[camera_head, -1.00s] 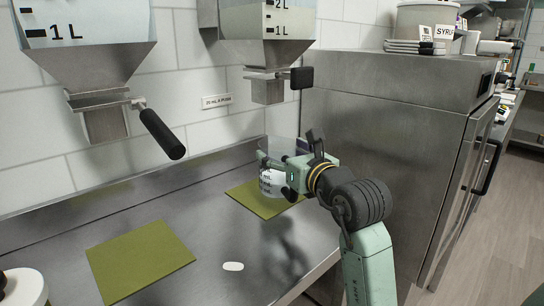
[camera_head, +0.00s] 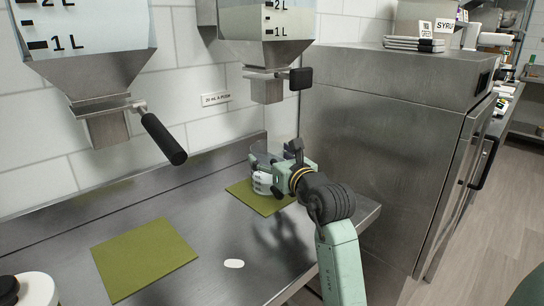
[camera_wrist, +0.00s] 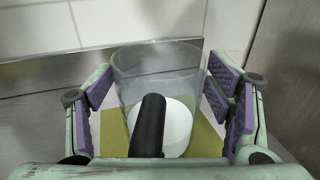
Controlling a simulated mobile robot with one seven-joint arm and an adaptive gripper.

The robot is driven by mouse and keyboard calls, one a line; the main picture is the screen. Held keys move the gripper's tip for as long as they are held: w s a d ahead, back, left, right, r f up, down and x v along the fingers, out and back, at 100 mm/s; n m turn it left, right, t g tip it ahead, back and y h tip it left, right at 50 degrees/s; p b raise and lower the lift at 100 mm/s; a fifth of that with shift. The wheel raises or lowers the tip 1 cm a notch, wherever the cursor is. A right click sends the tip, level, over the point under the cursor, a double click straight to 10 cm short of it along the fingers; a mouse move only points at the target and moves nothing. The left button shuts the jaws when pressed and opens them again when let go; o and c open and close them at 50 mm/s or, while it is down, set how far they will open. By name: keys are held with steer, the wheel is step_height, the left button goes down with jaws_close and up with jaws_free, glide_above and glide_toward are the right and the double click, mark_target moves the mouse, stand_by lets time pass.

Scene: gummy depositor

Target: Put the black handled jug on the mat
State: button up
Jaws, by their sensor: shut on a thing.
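The clear jug with a black handle (camera_wrist: 148,125) sits between my fingers in the wrist view, upright, with its handle toward the wrist camera and a white area at its bottom. In the head view the jug (camera_head: 261,183) is over the back part of the right green mat (camera_head: 266,206). My gripper (camera_head: 274,178) is shut around the jug's sides and partly hides it. The mat also shows below the jug in the wrist view (camera_wrist: 205,144). I cannot tell whether the jug's base touches the mat.
Another green mat (camera_head: 145,258) lies on the steel counter at left, with a small white disc (camera_head: 234,263) between the mats. Two hoppers hang above; the right outlet (camera_head: 266,90) is above the jug. A steel cabinet (camera_head: 375,130) stands close on the right.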

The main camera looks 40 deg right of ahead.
steer(key=shift+f, duration=0.15)
steer(key=o, duration=1.9)
steer(key=b+v, duration=0.2)
steer(key=v, duration=1)
steer(key=shift+b, duration=0.4)
